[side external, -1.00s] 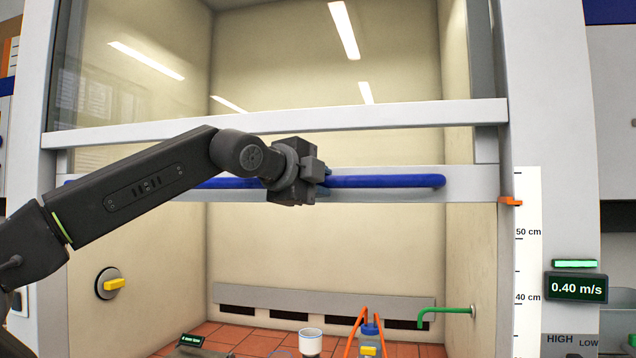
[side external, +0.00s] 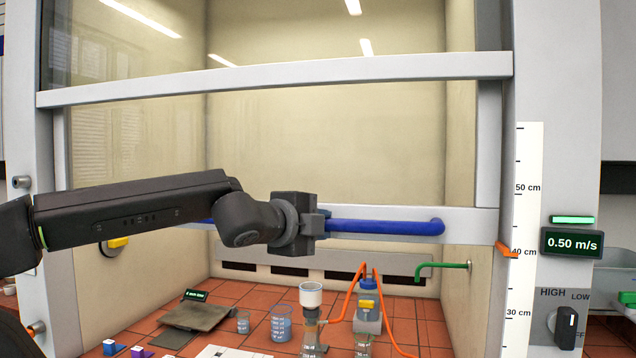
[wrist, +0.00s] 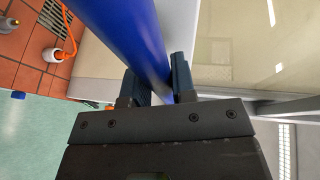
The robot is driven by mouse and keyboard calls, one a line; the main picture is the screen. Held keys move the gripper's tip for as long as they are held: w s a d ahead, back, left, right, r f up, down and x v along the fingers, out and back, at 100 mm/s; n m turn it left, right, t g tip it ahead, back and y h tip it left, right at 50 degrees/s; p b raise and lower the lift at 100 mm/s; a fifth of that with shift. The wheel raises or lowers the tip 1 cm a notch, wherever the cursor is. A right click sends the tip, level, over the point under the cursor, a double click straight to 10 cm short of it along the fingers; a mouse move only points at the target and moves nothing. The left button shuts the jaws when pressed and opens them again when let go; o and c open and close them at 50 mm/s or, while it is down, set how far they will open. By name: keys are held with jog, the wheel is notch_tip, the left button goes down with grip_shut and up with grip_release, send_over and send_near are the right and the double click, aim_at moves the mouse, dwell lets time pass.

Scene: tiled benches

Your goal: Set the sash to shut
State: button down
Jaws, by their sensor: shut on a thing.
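The sash is a glass pane with a pale lower rail (side external: 470,224) and a long blue handle bar (side external: 385,227) along it. My gripper (side external: 322,224) is shut on the blue bar near its middle. In the wrist view the blue bar (wrist: 125,35) passes between the two dark fingers of my gripper (wrist: 158,85). The orange pointer (side external: 506,250) beside the rail sits near the 40 cm mark of the white scale (side external: 528,200). Open space shows below the rail, above the tiled bench.
On the red tiles (side external: 255,300) below stand a funnel on a flask (side external: 311,295), beakers (side external: 281,322), a bottle with orange tubing (side external: 368,305) and a balance (side external: 195,316). A green tap (side external: 440,265) is on the right wall. A display (side external: 571,243) reads 0.50 m/s.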

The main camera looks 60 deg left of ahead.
notch_tip(320, 180, down, 22)
jog(key=shift+f, duration=0.15)
dwell(0.5)
jog(key=c, duration=1)
grip_release()
jog(key=shift+o, duration=0.2)
jog(key=shift+s, duration=0.1)
notch_tip(320, 180, up, 8)
jog(key=s+d, duration=0.1)
jog(key=s, duration=0.1)
jog(key=shift+s, duration=0.3)
